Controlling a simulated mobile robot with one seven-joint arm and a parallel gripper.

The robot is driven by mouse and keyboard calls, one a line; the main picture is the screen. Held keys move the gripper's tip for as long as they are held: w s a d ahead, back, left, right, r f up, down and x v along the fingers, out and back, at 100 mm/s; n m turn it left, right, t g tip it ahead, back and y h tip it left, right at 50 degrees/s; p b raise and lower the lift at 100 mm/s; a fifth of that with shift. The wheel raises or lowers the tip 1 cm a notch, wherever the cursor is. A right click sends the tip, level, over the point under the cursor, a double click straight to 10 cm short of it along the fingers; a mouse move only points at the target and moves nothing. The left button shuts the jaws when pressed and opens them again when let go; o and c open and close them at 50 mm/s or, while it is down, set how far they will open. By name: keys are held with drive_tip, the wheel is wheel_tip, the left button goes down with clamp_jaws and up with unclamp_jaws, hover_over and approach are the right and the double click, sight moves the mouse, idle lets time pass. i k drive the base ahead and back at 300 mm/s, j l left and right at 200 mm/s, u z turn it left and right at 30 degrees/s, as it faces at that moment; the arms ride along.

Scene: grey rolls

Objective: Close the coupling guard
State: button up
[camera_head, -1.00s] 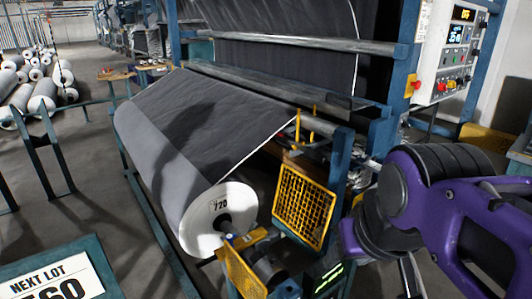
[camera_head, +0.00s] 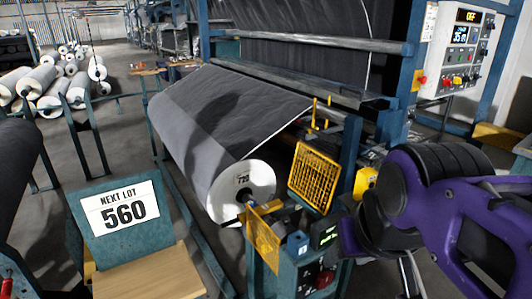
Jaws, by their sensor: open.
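A yellow guard panel (camera_head: 263,236) hangs at the near end of the machine, below and beside the roll's shaft end. It looks swung down, with the shaft end (camera_head: 248,204) exposed above it. A larger yellow mesh panel (camera_head: 314,178) stands tilted just to the right, against a blue post. I cannot tell for certain which is the coupling guard. The large grey fabric roll (camera_head: 215,145) lies left of both, its white end marked 720. My purple and black arm fills the lower right, right of the panels.
A control panel (camera_head: 458,50) reads OFF. The NEXT LOT 560 sign (camera_head: 125,211) and a wooden board (camera_head: 150,275) are at lower left.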

sight(334, 165)
drive_tip(key=u, duration=1.25)
drive_tip(key=l+u, duration=0.2)
drive_tip(key=u, duration=0.15)
drive_tip(key=k+l+u, duration=0.1)
drive_tip(key=u, duration=0.25)
drive_tip(key=k+l, duration=0.15)
drive_tip(key=l, duration=0.3)
drive_tip(key=k+l, duration=0.15)
drive_tip(key=l, duration=0.35)
drive_tip(key=k+l, duration=0.2)
drive_tip(key=l, duration=0.25)
drive_tip(key=k+l, duration=0.15)
drive_tip(key=l, duration=0.3)
drive_tip(key=k+l, duration=0.15)
drive_tip(key=l, duration=0.3)
drive_tip(key=k+l, duration=0.15)
drive_tip(key=l, duration=0.35)
drive_tip(key=k+l, duration=0.15)
drive_tip(key=l, duration=0.3)
drive_tip(key=k+l, duration=0.2)
drive_tip(key=l, duration=0.25)
drive_tip(key=i+j, duration=0.1)
drive_tip(key=j, duration=0.35)
